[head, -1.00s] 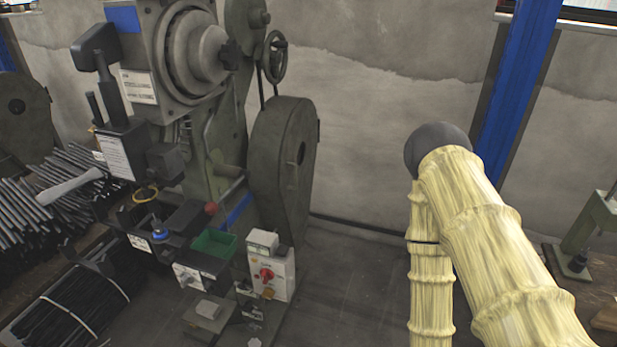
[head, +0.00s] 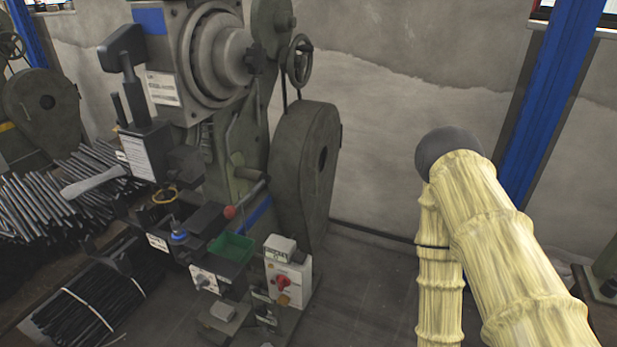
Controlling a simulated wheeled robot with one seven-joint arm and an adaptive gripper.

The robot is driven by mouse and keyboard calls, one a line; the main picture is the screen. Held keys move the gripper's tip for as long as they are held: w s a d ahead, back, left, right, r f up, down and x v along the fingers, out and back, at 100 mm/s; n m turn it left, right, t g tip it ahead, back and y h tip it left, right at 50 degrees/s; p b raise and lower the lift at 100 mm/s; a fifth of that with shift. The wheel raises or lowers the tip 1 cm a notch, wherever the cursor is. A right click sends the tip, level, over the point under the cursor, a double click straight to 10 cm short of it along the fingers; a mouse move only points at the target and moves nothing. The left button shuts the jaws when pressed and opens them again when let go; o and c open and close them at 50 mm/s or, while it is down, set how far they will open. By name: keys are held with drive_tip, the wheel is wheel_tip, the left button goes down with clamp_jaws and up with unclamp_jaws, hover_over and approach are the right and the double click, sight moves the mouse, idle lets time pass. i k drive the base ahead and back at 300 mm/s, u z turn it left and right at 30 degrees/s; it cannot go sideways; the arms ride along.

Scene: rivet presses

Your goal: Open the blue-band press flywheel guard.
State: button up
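The press with blue bands (head: 150,21) stands left of centre. One blue patch is on its upper head and a blue stripe (head: 257,215) is low on its frame. Its flywheel guard (head: 300,165) is a dark grey-green rounded cover on the press's right side, and it appears closed. A small dark opening shows on its right face. My arm, in a yellowish sleeve, rises at the right, apart from the guard. My gripper cannot be made out in this view.
Metal rods (head: 60,205) lie at left. A blue post (head: 553,95) stands behind my arm. Floor between guard and arm is clear.

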sight(327, 188)
drive_tip(key=u, duration=0.25)
drive_tip(key=i, duration=1)
drive_tip(key=z, duration=0.4)
